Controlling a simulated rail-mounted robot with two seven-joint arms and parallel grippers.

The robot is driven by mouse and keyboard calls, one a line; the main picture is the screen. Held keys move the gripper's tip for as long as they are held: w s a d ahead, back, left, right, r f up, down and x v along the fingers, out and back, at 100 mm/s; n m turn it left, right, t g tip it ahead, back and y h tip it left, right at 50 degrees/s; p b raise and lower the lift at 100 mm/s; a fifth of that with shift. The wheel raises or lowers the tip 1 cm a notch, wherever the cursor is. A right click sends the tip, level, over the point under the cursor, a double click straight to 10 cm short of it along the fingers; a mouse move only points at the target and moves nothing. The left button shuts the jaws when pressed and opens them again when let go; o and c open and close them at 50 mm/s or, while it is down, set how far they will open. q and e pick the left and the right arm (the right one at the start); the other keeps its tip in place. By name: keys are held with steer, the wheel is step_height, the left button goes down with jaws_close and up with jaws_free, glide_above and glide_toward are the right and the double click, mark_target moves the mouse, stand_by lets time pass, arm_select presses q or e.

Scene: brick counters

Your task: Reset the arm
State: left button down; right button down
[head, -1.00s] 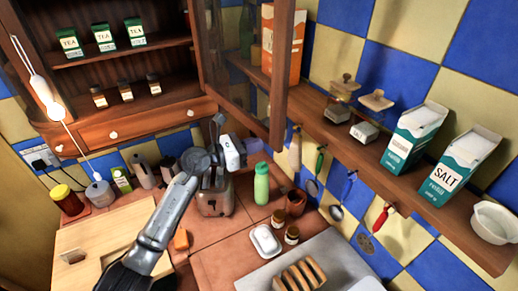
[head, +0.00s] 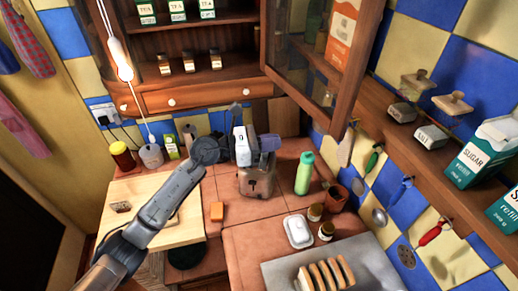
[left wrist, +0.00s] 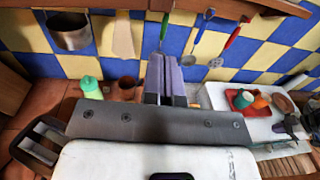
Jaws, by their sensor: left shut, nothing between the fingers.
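My left arm comes in from the left in the head view, with its gripper (head: 268,143) in front of and above the metal toaster (head: 257,180) as seen from the head. The gripper's purple-grey fingers are together and hold nothing. In the left wrist view the two fingers (left wrist: 163,62) stand side by side, pointing towards the blue and yellow tiled wall.
A green bottle (head: 304,173) stands right of the toaster, near a white butter dish (head: 298,231). The cabinet's glass door (head: 318,75) hangs open. A wooden shelf (head: 400,125) runs along the right wall, with utensils hanging below. A wooden board (head: 125,220) lies left.

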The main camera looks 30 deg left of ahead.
arm_select(q)
steer(key=shift+s+a+b, duration=0.2)
steer(key=shift+s+a, duration=0.35)
steer(key=shift+s, duration=0.2)
steer(key=shift+s+a+b, duration=0.15)
steer(key=shift+s+a, duration=0.4)
steer(key=shift+s, duration=0.15)
arm_select(e)
steer(key=shift+d+f, duration=0.15)
steer(key=shift+f, duration=0.4)
